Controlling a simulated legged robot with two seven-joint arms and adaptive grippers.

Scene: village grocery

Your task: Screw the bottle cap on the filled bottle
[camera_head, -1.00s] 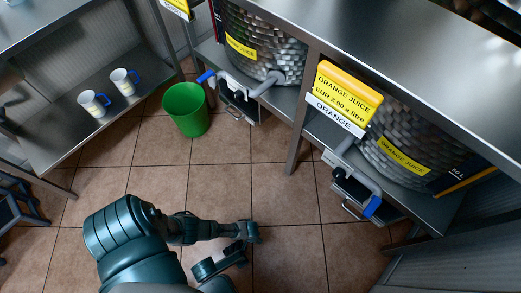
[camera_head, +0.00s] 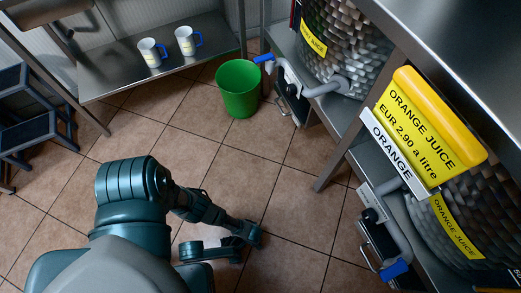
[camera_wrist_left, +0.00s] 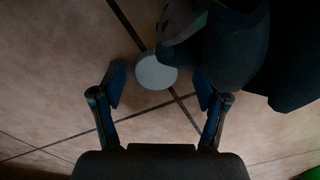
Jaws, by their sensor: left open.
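No filled bottle and no bottle cap can be clearly made out in either current view. My left gripper (camera_head: 222,243) is low over the tiled floor in the head view, in front of my body. In the left wrist view its two fingers (camera_wrist_left: 160,84) are spread apart. A pale round disc (camera_wrist_left: 156,73) shows between and beyond them; I cannot tell what it is or whether it is part of me. A dark shape covers the upper right of that view. The fingers do not visibly hold anything. My right gripper is out of view.
A green bin (camera_head: 239,91) stands on the floor. Two white mugs with blue handles, one at the left (camera_head: 152,53) and one at the right (camera_head: 187,41), stand on a metal shelf (camera_head: 110,75). Juice barrels with taps (camera_head: 395,268) line the right. A dark step stool (camera_head: 28,135) is at left.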

